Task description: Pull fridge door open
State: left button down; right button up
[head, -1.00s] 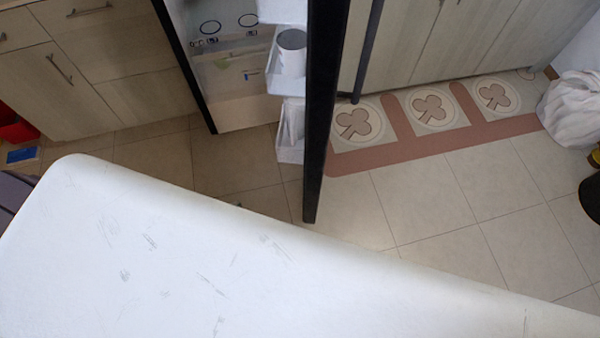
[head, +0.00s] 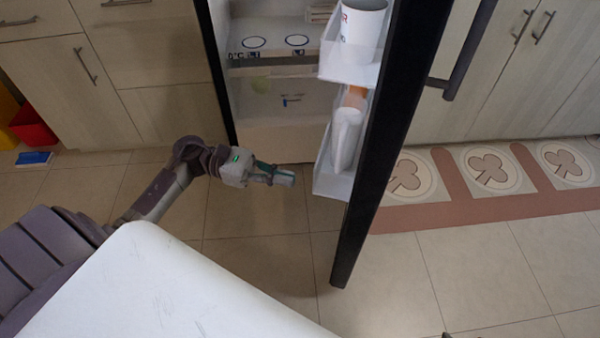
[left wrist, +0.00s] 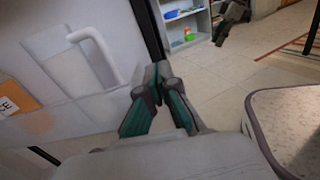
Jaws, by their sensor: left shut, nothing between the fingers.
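The fridge door (head: 375,165) stands open, its dark edge running from top to lower middle in the head view. Its white inner shelves hold a white cup (head: 361,25) and a white jug (head: 345,138). The dark handle (head: 462,60) is on the outer side. My left gripper (head: 285,178) is shut and empty, on the inner side of the door, left of the lower shelf and apart from it. In the left wrist view the closed fingertips (left wrist: 161,82) overlap the door's dark edge (left wrist: 148,30); contact cannot be told. A dark shape (left wrist: 230,22) there seems to be my right gripper; its jaws are unclear.
The fridge interior (head: 275,90) is exposed left of the door. Wooden cabinets (head: 150,60) stand left and behind. A red bin (head: 33,126) is at far left. Tiled floor (head: 430,270) is clear right of the door, beside a patterned mat (head: 450,212).

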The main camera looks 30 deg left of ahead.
pick_arm(q)
jog(key=x, duration=1.2)
pick_arm(e)
jog(key=shift+s+d+f+g, duration=0.15)
jog(key=shift+s+g, duration=0.1)
jog(key=shift+s, duration=0.15)
jog(key=shift+s+d+f+g, duration=0.15)
jog(key=shift+s+g, duration=0.1)
jog(key=shift+s, duration=0.15)
pick_arm(q)
jog(key=shift+d, duration=0.1)
